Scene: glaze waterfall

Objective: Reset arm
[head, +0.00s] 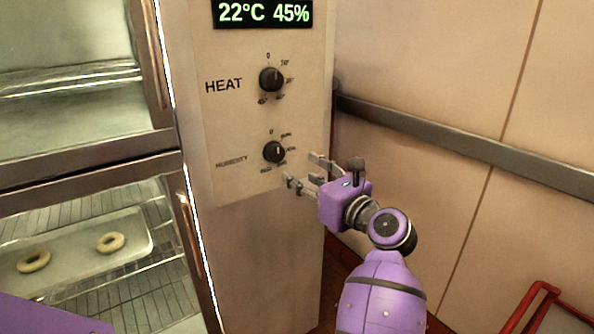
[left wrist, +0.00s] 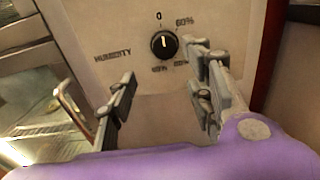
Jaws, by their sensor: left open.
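My left gripper (head: 301,170) is at the end of the purple arm in the head view. Its fingers are spread and empty, pointing at the control panel (head: 235,185) just right of the humidity knob (head: 274,152). In the left wrist view the open fingers of the left gripper (left wrist: 160,75) frame the black humidity knob (left wrist: 163,45). The fingers appear apart from the knob. The heat knob (head: 271,79) sits higher on the panel. My right gripper does not show.
A green display (head: 263,12) reads 22°C 45%. Glass-doored chambers stand left; a tray (head: 75,262) in the lower one holds two dough rings (head: 110,242). A wall with a metal rail (head: 460,143) is at right. A red metal frame (head: 540,290) stands low right.

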